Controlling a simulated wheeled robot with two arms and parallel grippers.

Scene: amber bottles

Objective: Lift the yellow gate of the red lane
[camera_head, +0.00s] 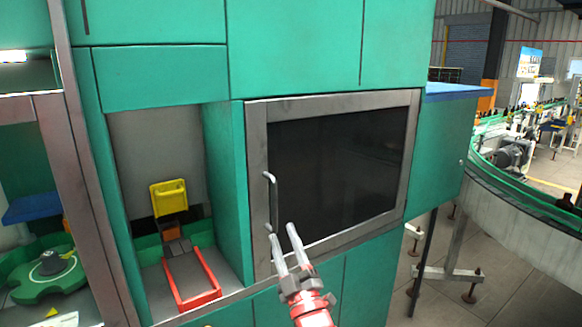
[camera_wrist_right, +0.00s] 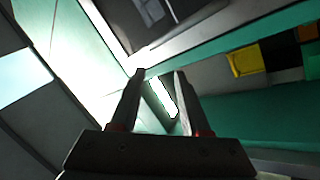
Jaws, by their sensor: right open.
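The yellow gate (camera_head: 169,197) is a small frame-like plate in a recess of the green machine. It stands behind the red lane (camera_head: 193,281), a short red-railed channel on the recess floor. In the right wrist view the yellow gate (camera_wrist_right: 247,60) shows at the upper right. My right gripper (camera_head: 284,234) is open and empty, in front of the dark-windowed door, to the right of the lane and apart from the gate. Its two fingers also show in the right wrist view (camera_wrist_right: 160,75). My left gripper is not in view.
A grey-framed door (camera_head: 335,165) with a vertical handle (camera_head: 271,203) is right of the recess, close to my right gripper. A green wall (camera_head: 226,190) stands between door and recess. At the left, a green rotary part (camera_head: 45,272) sits in another opening.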

